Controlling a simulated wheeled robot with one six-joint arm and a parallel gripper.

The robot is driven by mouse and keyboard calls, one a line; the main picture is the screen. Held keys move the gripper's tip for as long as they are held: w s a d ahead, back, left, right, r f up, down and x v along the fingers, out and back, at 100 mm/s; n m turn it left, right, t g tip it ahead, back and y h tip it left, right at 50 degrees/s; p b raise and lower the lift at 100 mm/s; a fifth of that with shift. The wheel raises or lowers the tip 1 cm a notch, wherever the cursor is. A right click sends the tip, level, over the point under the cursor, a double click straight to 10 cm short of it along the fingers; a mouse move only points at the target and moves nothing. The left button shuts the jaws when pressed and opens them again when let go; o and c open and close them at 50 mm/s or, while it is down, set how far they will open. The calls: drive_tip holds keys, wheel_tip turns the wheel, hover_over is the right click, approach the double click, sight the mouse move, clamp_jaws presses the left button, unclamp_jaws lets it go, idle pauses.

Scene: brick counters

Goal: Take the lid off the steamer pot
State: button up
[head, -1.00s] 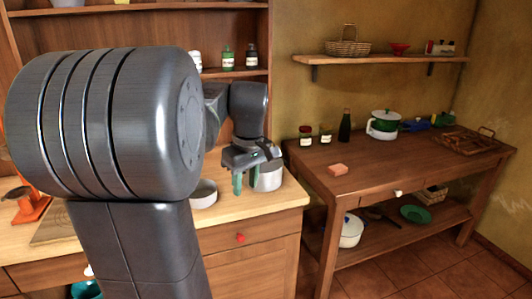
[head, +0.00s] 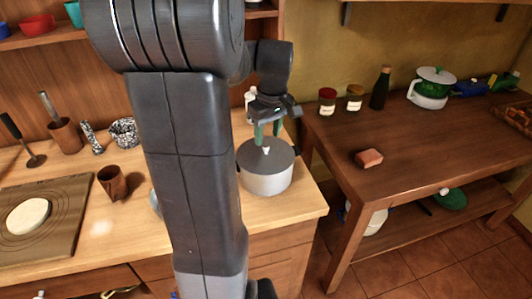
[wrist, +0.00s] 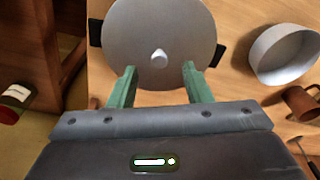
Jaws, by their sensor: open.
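A grey pot (head: 266,183) with a flat grey lid (head: 258,157) stands near the right end of the light wooden counter. The lid is on the pot and has a small pale knob (head: 266,150). My gripper (head: 267,135) is open above the lid, fingers pointing down near the knob. In the wrist view the lid (wrist: 130,30) fills the top middle, with the knob (wrist: 159,56) centred just beyond my green fingertips (wrist: 157,72). The knob is not gripped. Dark side handles of the pot show on both sides.
An open grey pan (wrist: 285,55) and a brown cup (head: 112,182) stand left of the pot in the head view. A dark table (head: 430,150) to the right holds jars, a dark bottle (head: 380,88), a sponge-like block (head: 369,158) and a green-white lidded pot (head: 432,88).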

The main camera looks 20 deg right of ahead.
sight(266, 145)
drive_tip(key=f, duration=0.2)
drive_tip(key=w+f, duration=0.1)
drive_tip(key=f, duration=0.2)
drive_tip(key=shift+a+p, duration=0.1)
drive_tip(key=shift+p, duration=0.2)
drive_tip(key=shift+c, duration=0.3)
clamp_jaws()
